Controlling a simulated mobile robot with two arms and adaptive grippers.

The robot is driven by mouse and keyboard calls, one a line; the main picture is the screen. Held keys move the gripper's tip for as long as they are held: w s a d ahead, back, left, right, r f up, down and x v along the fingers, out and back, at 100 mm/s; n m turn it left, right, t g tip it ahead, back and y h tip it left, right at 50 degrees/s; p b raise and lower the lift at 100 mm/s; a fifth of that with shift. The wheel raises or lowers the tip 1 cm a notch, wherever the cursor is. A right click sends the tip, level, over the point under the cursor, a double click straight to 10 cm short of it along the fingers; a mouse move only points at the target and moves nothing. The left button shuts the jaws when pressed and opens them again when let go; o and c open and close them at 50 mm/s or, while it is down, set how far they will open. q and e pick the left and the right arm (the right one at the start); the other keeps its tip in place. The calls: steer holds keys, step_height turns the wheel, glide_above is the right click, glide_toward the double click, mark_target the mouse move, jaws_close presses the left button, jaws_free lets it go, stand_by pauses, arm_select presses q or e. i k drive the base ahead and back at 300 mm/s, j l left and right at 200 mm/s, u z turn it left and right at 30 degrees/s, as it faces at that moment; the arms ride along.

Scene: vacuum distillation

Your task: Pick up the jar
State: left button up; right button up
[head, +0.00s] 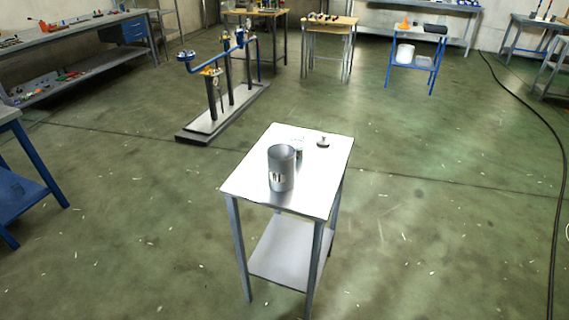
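A grey metal cylindrical container (281,170), open at the top, stands upright on a small metal table (319,182) in the middle of the head view; it is the largest jar-like thing there. A smaller, clear or shiny vessel (298,148) stands just behind it and is partly hidden by it. A small dark metal piece with a knob, like a lid (323,142), lies to the right near the table's back edge. Neither of my grippers shows in the view.
The table has a lower shelf (290,252). Open green floor surrounds it. A blue pipe rig on a low base (222,112) stands behind left. A blue bench (30,180) is at the left edge. A black cable (556,190) runs along the right floor.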

mark_target(297, 147)
steer(key=i+l+z, duration=0.85)
steer(key=i+z, duration=0.2)
steer(key=i, duration=0.15)
steer(key=i+z, duration=0.3)
steer(key=i, duration=0.15)
steer(key=i+l+u, duration=0.1)
steer(key=i+u, duration=0.2)
steer(key=i, duration=0.15)
steer(key=i+l+u, duration=0.15)
steer(key=i+u, duration=0.15)
steer(key=i+l+u, duration=0.3)
steer(key=i, duration=0.2)
